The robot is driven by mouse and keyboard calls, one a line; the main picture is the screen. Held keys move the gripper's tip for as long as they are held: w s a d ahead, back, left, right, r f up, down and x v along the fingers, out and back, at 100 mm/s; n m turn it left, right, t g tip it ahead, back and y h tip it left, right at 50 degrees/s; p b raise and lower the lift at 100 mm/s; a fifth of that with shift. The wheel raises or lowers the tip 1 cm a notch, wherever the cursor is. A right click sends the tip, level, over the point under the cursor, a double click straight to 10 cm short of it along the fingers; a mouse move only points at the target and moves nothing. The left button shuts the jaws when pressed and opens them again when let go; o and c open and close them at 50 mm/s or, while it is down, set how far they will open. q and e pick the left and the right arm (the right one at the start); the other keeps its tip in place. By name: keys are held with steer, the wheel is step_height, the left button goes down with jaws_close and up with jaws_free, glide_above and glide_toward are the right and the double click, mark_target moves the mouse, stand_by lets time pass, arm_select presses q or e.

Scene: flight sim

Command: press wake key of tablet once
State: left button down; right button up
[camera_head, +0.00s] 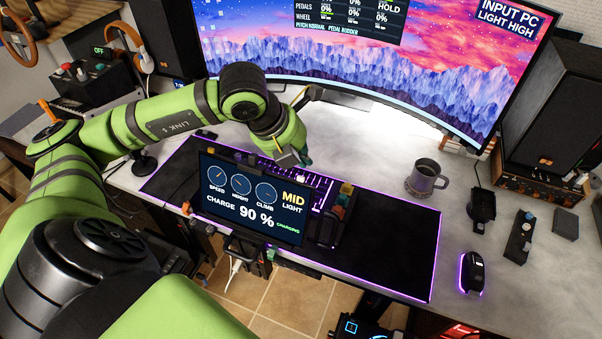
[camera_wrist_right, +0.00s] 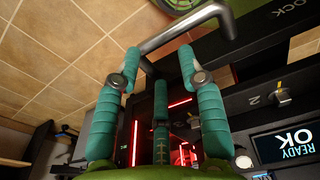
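The tablet (camera_head: 253,203) stands tilted at the front of the desk, its lit screen reading "CHARGE 90 %", "MID LIGHT" and "CHARGING". I cannot make out its wake key. My left gripper (camera_head: 301,158) is above and behind the tablet's upper right, over the keyboard, apart from the tablet. Its fingers are small and partly hidden by the wrist, so its opening is unclear. My right gripper (camera_wrist_right: 160,62) shows in the right wrist view with its teal fingers spread and nothing between them. A grey metal bar (camera_wrist_right: 180,32) passes near its fingertips.
A lit keyboard (camera_head: 312,186) lies on a black desk mat (camera_head: 390,250) behind the tablet. A mug (camera_head: 425,177), a mouse (camera_head: 472,272) and small devices stand to the right. A wide curved monitor (camera_head: 370,75) fills the back. In the right wrist view a small screen (camera_wrist_right: 288,146) reads "READY OK".

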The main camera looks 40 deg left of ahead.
steer(key=shift+r+p, duration=1.2)
steer(key=shift+r, duration=0.25)
arm_select(q)
steer(key=r, duration=0.2)
steer(key=w+r, duration=0.1)
steer(key=r, duration=0.1)
steer(key=shift+w+a, duration=0.15)
steer(key=shift+w, duration=0.05)
arm_select(e)
steer(key=shift+f, duration=0.1)
